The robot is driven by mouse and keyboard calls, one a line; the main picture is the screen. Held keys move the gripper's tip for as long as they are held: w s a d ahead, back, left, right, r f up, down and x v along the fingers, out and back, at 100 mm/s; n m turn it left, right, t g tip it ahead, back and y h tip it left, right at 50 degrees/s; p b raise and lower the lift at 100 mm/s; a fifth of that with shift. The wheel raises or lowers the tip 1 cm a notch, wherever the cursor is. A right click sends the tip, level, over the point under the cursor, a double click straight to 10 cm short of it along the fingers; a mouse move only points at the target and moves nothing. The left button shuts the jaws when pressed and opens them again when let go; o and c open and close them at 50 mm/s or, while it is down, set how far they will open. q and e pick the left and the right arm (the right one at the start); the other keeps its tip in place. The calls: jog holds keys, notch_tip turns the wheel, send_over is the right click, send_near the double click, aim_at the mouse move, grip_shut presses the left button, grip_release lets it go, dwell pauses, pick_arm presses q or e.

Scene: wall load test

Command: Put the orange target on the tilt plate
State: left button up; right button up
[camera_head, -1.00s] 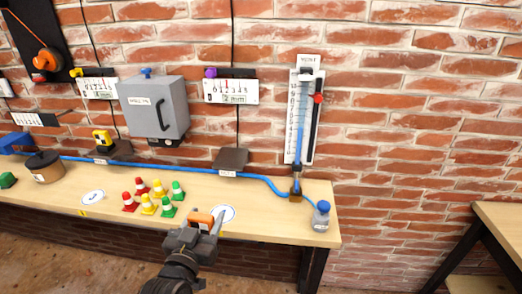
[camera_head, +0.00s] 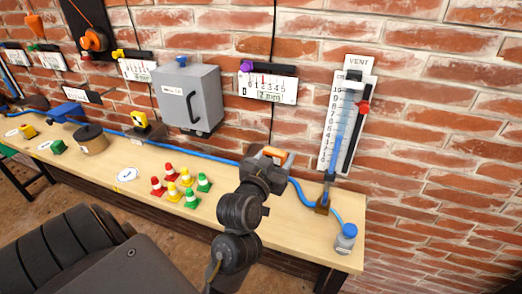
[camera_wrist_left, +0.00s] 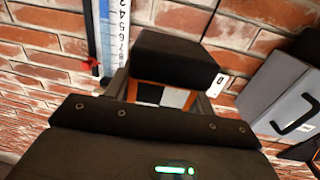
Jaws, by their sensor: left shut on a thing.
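My left gripper (camera_head: 268,163) is shut on the orange target (camera_head: 274,153), above the back of the bench near the wall. In the left wrist view the target (camera_wrist_left: 165,95) shows orange edges and grey and white patches between the fingers. In the head view my gripper and arm largely hide the plate. My right gripper is not in view.
The bench (camera_head: 310,252) runs along a brick wall. Small red, yellow and green cones (camera_head: 180,182) stand left of my arm. A grey box (camera_head: 188,95) and a dial scale (camera_head: 268,86) hang above. Right are the vent gauge (camera_head: 342,125) and a blue-capped bottle (camera_head: 346,238).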

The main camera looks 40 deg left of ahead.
pick_arm(q)
jog(key=a+r+n+y+p, duration=0.1)
jog(key=a+r+y, duration=0.1)
jog(key=a+r, duration=0.3)
jog(key=shift+g, duration=0.3)
jog(key=w+a+f, duration=0.4)
jog(key=w+a+f+p, duration=0.1)
jog(key=w+a+f, duration=0.3)
jog(key=w, duration=0.1)
jog(key=shift+f, duration=0.2)
jog(key=shift+w+a+f, duration=0.35)
jog(key=shift+w+f, duration=0.15)
jog(key=shift+f, duration=0.2)
notch_tip(320, 180, down, 3)
jog(key=shift+w+a+r+p, duration=0.1)
jog(key=shift+p, duration=0.9)
jog(key=shift+f, duration=0.3)
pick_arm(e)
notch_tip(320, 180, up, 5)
